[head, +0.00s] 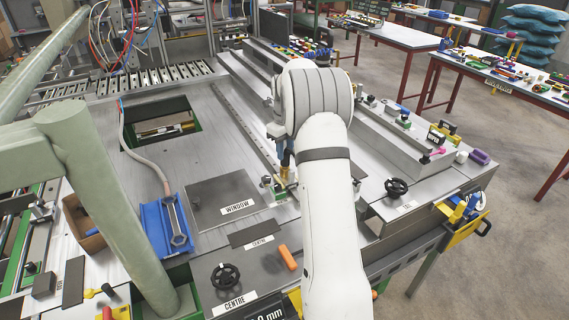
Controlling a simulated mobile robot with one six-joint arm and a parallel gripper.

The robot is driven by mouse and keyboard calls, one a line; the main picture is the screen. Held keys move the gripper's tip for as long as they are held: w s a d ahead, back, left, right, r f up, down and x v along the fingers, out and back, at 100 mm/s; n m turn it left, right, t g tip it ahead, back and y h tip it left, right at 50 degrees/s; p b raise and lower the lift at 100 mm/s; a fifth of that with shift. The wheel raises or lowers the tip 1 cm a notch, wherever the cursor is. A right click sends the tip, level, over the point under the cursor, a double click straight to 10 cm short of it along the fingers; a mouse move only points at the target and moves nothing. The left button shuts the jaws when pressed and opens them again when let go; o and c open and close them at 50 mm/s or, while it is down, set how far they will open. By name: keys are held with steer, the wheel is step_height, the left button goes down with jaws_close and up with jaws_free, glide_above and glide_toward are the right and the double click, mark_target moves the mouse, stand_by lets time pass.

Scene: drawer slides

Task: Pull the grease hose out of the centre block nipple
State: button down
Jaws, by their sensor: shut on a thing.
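My gripper (286,168) points down beside the slide rail and is shut on a small yellow fitting (284,176). It is low over a small block (272,187) with green and brass-coloured parts. My arm hides the right side of this spot. I cannot tell whether the fitting is the grease hose's end or whether it still sits in a nipple. A pale hose (146,150) runs along the left of the table from near the square opening down to a blue tray (156,214). No hose is visible running to my gripper.
A wrench (176,222) lies in the blue tray. A dark WINDOW plate (214,190) lies left of the gripper. A black handwheel (225,276) and an orange handle (287,257) are nearer. Another handwheel (397,188) stands right of my arm. The long rail (245,128) runs behind.

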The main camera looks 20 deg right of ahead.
steer(key=shift+r+p, duration=0.35)
steer(key=shift+r, duration=0.1)
steer(key=shift+r, duration=0.2)
stand_by(0.4)
steer(key=shift+r+p, duration=1.8)
steer(key=shift+r, duration=0.6)
